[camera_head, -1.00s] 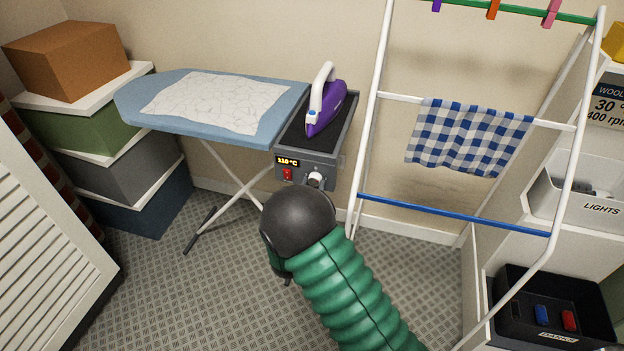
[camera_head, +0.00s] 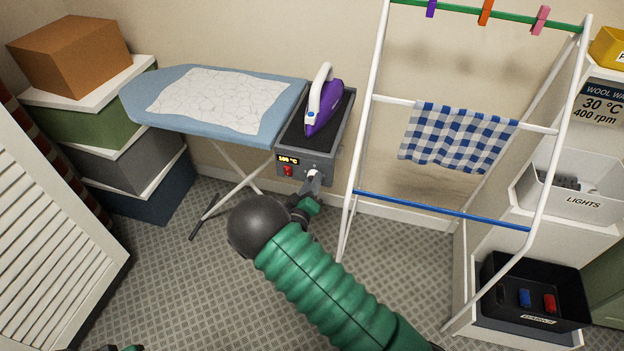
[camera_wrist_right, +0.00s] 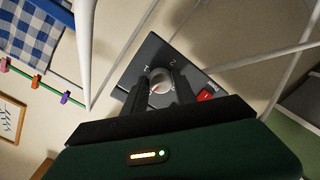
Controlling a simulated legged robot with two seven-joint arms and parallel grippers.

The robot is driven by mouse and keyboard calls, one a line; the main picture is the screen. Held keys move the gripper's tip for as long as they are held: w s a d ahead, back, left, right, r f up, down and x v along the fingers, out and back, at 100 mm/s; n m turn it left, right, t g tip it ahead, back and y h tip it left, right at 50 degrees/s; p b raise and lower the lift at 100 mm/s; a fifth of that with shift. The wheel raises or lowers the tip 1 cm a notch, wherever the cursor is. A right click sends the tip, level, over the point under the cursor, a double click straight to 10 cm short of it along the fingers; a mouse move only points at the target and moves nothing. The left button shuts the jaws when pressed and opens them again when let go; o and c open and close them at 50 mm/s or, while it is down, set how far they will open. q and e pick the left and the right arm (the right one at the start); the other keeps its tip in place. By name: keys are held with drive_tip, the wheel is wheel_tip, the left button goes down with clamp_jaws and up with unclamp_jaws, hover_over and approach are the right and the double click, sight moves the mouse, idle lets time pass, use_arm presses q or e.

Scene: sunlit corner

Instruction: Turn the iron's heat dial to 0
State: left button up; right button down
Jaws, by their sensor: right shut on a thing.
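The purple iron (camera_head: 325,108) with a white handle stands on its grey station (camera_head: 310,160) at the end of the ironing board. My right gripper (camera_head: 312,184) is at the station's front, shut on the heat dial. In the right wrist view the round white dial (camera_wrist_right: 160,80) sits between the two dark fingers; the fingers partly hide it. A green and dark sliver of my left arm shows at the bottom left edge of the head view; its fingers are hidden.
The ironing board (camera_head: 140,107) with a pale cloth is left of the station. A white drying rack (camera_head: 361,150) with a checked towel (camera_head: 457,137) stands close on the right. Stacked boxes (camera_head: 120,165) are at the left. The floor in front is clear.

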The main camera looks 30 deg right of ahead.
drive_tip(key=shift+w+a+n, duration=0.1)
drive_tip(key=shift+n, duration=0.5)
drive_tip(key=shift+p, duration=0.3)
drive_tip(key=c, duration=1.5)
unclamp_jaws()
drive_tip(key=o, duration=0.5)
